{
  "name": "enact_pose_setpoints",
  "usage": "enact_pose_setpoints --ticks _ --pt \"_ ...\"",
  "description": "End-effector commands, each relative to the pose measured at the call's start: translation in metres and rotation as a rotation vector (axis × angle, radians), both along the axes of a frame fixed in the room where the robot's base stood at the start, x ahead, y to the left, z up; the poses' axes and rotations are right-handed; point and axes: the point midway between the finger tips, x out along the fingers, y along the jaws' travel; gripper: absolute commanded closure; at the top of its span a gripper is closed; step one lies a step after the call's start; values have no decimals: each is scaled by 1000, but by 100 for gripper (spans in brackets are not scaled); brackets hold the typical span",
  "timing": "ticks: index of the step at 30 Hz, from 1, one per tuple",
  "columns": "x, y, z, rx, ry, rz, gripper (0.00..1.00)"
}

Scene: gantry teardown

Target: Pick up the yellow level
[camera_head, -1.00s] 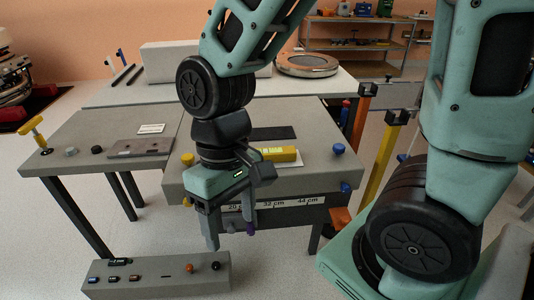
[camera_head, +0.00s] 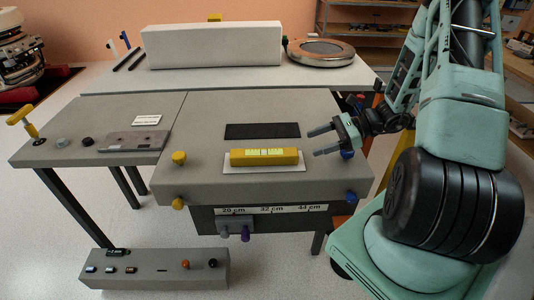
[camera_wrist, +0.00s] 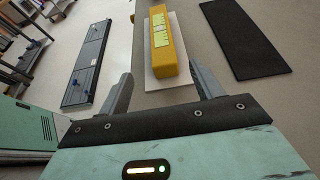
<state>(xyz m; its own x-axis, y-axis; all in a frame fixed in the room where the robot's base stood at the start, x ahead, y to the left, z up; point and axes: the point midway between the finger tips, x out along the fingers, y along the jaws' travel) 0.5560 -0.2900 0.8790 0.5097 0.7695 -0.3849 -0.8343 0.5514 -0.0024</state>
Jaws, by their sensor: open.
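The yellow level (camera_head: 265,157) lies on a white pad (camera_head: 292,167) on the grey table block in the head view. In the wrist view the level (camera_wrist: 163,45) lies on the white pad (camera_wrist: 154,82), beyond and between my two fingers. My gripper (camera_head: 314,142) is open and empty, to the right of the level in the head view, with its fingers pointing left towards it. The wrist view shows the fingers (camera_wrist: 160,92) spread apart with nothing between them. The gripper does not touch the level.
A black mat (camera_head: 262,131) lies behind the level. A yellow knob (camera_head: 179,158) stands to the left, and a blue knob (camera_head: 348,154) is near my gripper. A long grey block (camera_head: 213,46) stands on the back table. A lower grey box (camera_head: 155,270) sits in front.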

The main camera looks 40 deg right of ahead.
Motion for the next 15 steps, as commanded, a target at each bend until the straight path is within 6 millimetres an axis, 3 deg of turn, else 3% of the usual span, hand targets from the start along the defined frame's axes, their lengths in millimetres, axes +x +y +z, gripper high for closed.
enact_pose_setpoints --ticks 15 --pt "34 48 -26 6 1 -10 35"
